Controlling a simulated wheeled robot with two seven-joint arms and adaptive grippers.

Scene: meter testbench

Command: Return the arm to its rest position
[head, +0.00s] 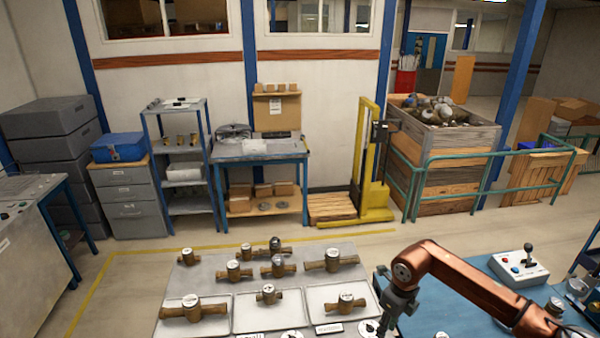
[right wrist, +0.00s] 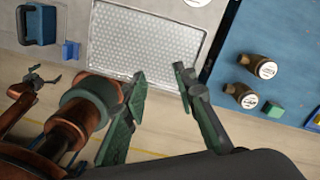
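My right arm, copper coloured, comes in from the right in the head view. Its dark gripper (head: 388,318) points down near the boundary between the grey bench and the blue mat. In the right wrist view the two green-grey fingers of the right gripper (right wrist: 163,85) stand well apart with nothing between them, so it is open and empty. A smaller gripper on a copper arm, my left one (right wrist: 40,77), shows at the left of that view with its fingers spread and nothing visible between them. The left arm does not show in the head view.
Several brass meters stand on the grey bench (head: 225,265), some in white trays (head: 262,322). The blue mat (head: 440,325) holds a joystick box (head: 519,267). An empty textured tray (right wrist: 145,30) lies beyond the right fingers. Shelves, a yellow stacker (head: 365,165) and a wooden crate (head: 440,150) stand behind.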

